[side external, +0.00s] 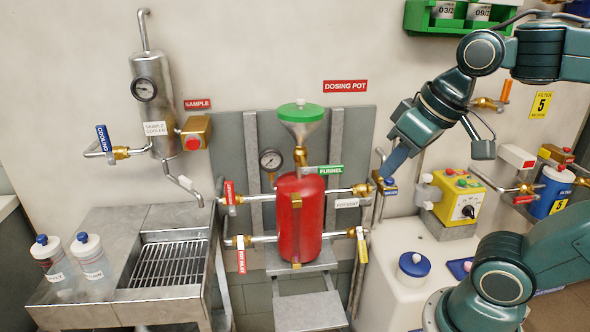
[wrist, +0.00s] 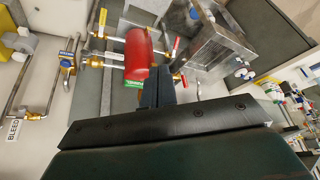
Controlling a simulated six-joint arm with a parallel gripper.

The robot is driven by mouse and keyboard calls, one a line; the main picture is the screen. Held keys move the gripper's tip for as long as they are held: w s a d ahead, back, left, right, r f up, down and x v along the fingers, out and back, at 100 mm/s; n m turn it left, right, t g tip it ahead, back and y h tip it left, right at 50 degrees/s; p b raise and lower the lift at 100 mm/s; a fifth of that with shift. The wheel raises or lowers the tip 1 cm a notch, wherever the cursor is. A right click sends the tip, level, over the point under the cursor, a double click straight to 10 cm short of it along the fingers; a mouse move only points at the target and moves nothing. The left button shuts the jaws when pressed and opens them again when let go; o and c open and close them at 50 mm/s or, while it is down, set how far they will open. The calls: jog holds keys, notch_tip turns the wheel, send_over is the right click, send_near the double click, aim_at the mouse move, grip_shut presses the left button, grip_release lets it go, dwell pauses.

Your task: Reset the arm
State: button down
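My gripper (side external: 389,172) points down and to the left, in front of the wall to the right of the red dosing pot (side external: 312,220). Its fingertips appear close to the blue-handled valve (side external: 389,184) in the side view; whether they touch it cannot be told. In the wrist view the two fingers of my gripper (wrist: 155,82) lie together, with no object visible between them. There the red pot (wrist: 139,55) shows beyond the fingers, which overlap part of it. The green funnel (side external: 300,113) sits above the pot.
Pipes and valves flank the pot, with a yellow control box (side external: 458,200) to the right. A white tank with a blue cap (side external: 414,264) stands below my gripper. A steel sink (side external: 170,262) and two bottles (side external: 92,262) are at left. Open air surrounds the upper arm.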

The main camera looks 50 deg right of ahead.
jog(key=s+f, duration=0.1)
jog(key=s+f+n, duration=0.1)
jog(key=f, duration=0.1)
jog(key=shift+s+a, duration=0.1)
jog(key=shift+a, duration=0.1)
jog(key=c, duration=2.1)
grip_release()
